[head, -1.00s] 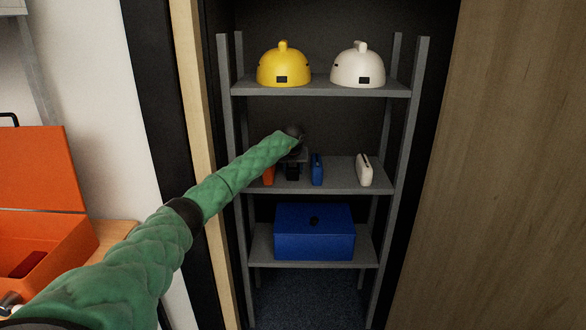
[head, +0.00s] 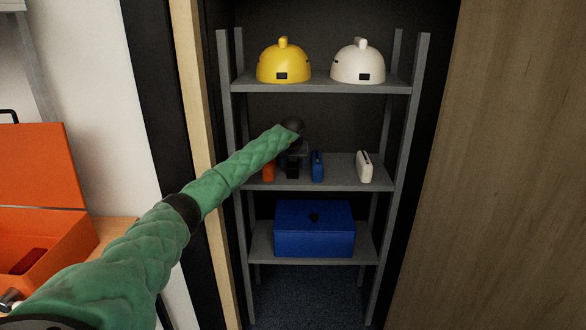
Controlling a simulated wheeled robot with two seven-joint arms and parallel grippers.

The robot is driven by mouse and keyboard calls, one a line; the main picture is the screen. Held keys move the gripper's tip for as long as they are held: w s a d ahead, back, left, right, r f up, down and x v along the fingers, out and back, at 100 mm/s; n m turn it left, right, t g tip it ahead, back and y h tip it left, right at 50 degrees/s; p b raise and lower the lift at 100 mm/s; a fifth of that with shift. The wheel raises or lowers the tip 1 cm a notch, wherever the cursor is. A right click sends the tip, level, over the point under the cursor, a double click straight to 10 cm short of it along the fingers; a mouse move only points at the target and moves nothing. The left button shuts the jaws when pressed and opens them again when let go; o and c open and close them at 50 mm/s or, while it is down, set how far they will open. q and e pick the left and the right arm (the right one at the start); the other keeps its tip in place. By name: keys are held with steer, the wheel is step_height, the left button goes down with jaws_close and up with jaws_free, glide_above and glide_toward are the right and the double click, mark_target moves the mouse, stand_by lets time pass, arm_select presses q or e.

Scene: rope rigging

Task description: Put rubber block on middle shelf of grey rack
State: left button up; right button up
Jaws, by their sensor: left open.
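The grey rack (head: 400,122) stands in a dark recess. On its middle shelf (head: 342,178) a small black block (head: 292,168), which looks like the rubber block, is at the shelf's left part, between an orange item (head: 268,170) and a blue item (head: 317,166). My left gripper (head: 294,150) is at the end of the green-sleeved arm, just above and behind the black block. It is open, its fingers mostly hidden; I cannot tell whether they still touch the block. My right gripper is not in view.
A white item (head: 364,167) stands on the middle shelf's right. A yellow helmet (head: 284,62) and a white helmet (head: 358,63) sit on the top shelf. A blue box (head: 314,229) is on the lower shelf. An open orange case (head: 50,245) is at left.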

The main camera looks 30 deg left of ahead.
mark_target(293, 163)
arm_select(q)
steer(key=b+v, duration=0.1)
steer(key=v, duration=0.3)
steer(key=shift+s+d+r, duration=0.1)
steer(key=shift+s+r, duration=0.05)
steer(key=shift+r, duration=0.2)
steer(key=shift+s+d+r, duration=0.1)
steer(key=shift+s+r, duration=0.1)
steer(key=shift+r, duration=0.2)
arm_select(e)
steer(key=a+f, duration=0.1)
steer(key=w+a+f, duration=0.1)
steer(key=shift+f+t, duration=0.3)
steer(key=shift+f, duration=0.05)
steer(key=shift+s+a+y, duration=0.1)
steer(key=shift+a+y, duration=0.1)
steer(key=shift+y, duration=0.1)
